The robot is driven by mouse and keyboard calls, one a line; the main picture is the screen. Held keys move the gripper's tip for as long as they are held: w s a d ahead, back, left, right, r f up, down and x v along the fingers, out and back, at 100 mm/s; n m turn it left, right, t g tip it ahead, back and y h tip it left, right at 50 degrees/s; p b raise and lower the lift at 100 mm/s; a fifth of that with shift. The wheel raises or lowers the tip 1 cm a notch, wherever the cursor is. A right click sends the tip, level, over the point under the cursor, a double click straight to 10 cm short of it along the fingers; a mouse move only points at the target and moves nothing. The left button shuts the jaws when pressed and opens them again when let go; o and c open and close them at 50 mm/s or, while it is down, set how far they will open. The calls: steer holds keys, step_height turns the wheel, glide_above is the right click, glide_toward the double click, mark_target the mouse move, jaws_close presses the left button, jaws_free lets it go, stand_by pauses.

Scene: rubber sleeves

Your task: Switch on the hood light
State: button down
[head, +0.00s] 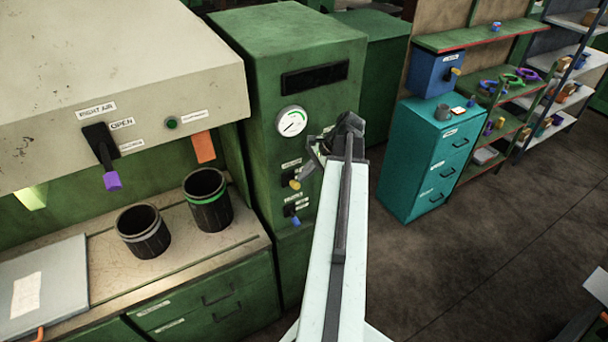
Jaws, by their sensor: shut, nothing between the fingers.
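The beige hood (100,50) fills the upper left. Its front carries a black switch plate (99,140) with a purple-tipped lever (111,180) pointing down; the labels around it read roughly "RIGHT AIR" and "OPEN". To the right of it is a small round green button (171,122) beside a label too small to read. A pale yellow-green bright patch (34,196) shows under the hood at far left; I cannot tell whether it is a lamp. My gripper (322,143) is shut and empty, raised in front of the green cabinet, right of the hood and apart from it.
The green cabinet (290,60) has a gauge (291,121), a yellow-tipped lever (294,184) and a blue-tipped lever (295,220). Two dark bins (207,205) stand on the bench under the hood. A teal drawer cabinet (425,165) and shelves stand at right. The floor (500,240) at right is clear.

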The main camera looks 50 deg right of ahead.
steer(key=p+v, duration=0.4)
steer(key=v, duration=0.2)
steer(key=shift+s+d+r, duration=0.15)
steer(key=shift+d, duration=0.15)
